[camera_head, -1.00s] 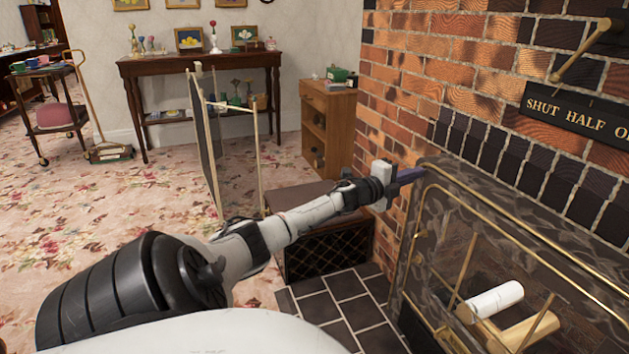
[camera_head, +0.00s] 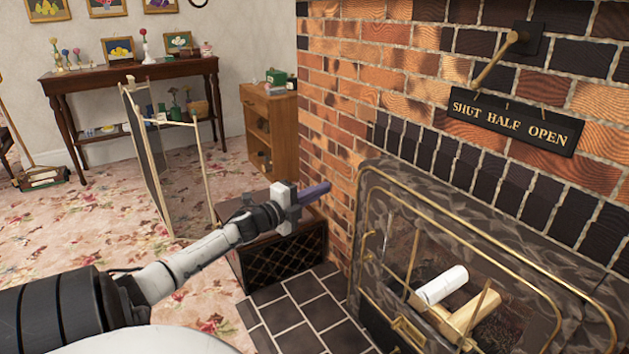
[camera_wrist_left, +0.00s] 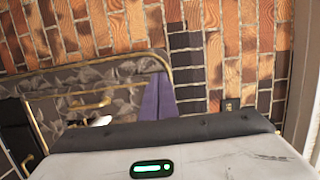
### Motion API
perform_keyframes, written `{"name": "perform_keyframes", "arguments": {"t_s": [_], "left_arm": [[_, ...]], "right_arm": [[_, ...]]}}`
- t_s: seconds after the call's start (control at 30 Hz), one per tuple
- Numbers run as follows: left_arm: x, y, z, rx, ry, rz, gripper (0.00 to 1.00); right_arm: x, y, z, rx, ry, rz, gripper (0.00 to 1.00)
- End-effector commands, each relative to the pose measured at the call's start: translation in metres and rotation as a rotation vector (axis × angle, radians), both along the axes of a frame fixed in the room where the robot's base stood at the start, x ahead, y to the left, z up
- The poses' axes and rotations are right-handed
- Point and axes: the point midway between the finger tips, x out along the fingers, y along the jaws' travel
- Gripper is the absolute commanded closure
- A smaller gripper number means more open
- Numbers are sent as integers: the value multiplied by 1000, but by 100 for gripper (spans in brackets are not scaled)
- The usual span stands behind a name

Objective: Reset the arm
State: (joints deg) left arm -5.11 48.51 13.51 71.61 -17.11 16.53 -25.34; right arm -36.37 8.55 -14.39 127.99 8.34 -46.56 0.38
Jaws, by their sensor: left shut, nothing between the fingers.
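My left gripper (camera_head: 313,193) reaches in from the left in the head view, with its bluish fingers pressed together and nothing between them. It hangs in the air in front of the brick wall, above the dark box on the hearth. In the left wrist view the shut fingers (camera_wrist_left: 158,99) point at the bricks, beside the brass-edged fireplace surround. My left arm (camera_head: 190,257) stretches out from the lower left. My right gripper is in neither view.
The fireplace (camera_head: 372,215) with brass rails and logs (camera_head: 442,285) stands at the right. A lever (camera_head: 495,60) sits above the "SHUT HALF OPEN" sign (camera_head: 515,122). A dark box (camera_head: 290,255), wooden cabinet (camera_head: 272,128) and folding screen (camera_head: 150,160) stand beyond.

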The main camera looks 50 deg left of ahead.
Motion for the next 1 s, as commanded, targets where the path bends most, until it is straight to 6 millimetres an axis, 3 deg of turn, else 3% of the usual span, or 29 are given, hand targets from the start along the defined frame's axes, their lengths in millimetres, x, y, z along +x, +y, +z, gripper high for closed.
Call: {"name": "perform_keyframes", "arguments": {"t_s": [0.2, 0.43, 0.57, 0.67, 0.77, 0.9, 1.0], "left_arm": [[-12, 0, 0, -1, 0, -2, 100], [-13, 0, 0, -1, 0, -1, 100], [-13, -12, -15, -49, 21, 17, 100], [-17, -42, -48, -162, 71, 70, 100], [-31, -88, -92, -333, 154, 154, 100], [-72, -167, -147, -598, 307, 297, 100], [-112, -226, -172, -778, 430, 401, 100]], "right_arm": [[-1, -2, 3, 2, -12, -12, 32], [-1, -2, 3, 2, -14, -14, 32], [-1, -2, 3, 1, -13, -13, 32], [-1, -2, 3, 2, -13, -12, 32], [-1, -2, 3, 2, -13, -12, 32], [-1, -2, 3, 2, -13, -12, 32], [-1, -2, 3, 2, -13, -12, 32]]}}
